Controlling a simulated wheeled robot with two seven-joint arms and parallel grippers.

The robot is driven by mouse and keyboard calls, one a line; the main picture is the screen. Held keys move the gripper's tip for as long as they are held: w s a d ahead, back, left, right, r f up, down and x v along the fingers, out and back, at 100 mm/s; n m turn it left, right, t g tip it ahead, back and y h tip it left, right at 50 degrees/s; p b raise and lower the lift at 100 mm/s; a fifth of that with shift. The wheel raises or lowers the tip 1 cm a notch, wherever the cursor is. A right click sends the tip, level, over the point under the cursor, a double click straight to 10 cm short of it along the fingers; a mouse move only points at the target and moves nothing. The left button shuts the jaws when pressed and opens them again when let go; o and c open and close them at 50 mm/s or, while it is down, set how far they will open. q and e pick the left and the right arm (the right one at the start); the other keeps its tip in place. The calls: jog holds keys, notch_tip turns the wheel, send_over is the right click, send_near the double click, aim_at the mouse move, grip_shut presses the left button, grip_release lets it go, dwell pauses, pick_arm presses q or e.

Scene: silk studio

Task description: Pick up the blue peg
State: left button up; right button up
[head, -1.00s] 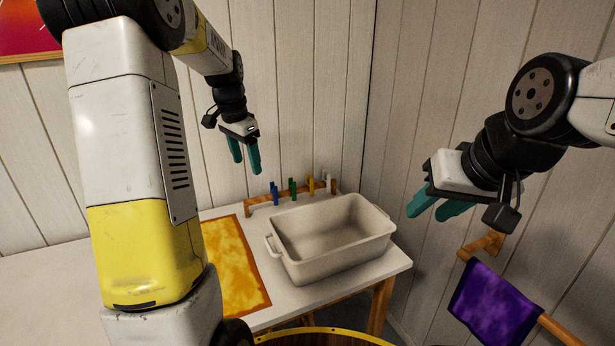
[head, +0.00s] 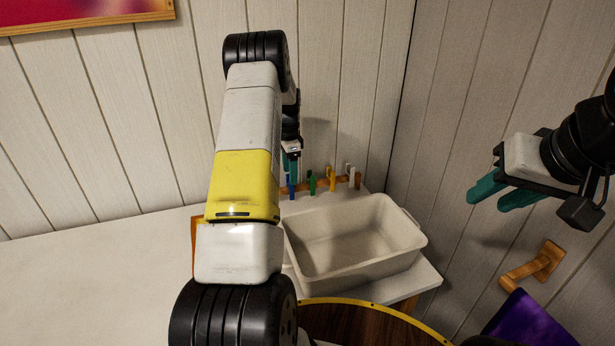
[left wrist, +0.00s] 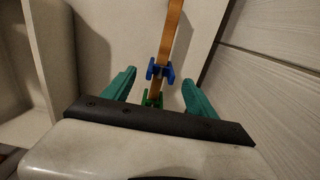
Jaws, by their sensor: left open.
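The blue peg (head: 292,190) sits on a wooden rail (head: 343,184) at the back of the white table. In the left wrist view the blue peg (left wrist: 160,71) clips around the rail, between my fingertips in the picture and apart from both. My left gripper (head: 291,174) is open, with its teal fingers just above the blue peg in the head view; my own arm partly hides it. The left gripper also shows in the left wrist view (left wrist: 159,78). My right gripper (head: 494,194) is open and empty, raised at the right, away from the rail.
A green peg (head: 312,183), a yellow peg (head: 332,178) and a pale peg (head: 350,176) share the rail. The green peg (left wrist: 152,99) is close to the blue one. A cream basin (head: 355,269) stands in front of the rail. Plank walls rise behind and right.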

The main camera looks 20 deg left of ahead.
pick_arm(q)
notch_tip(320, 180, down, 3)
jog(key=c, duration=1.4)
notch_tip(320, 180, up, 10)
jog(key=shift+r, duration=0.1)
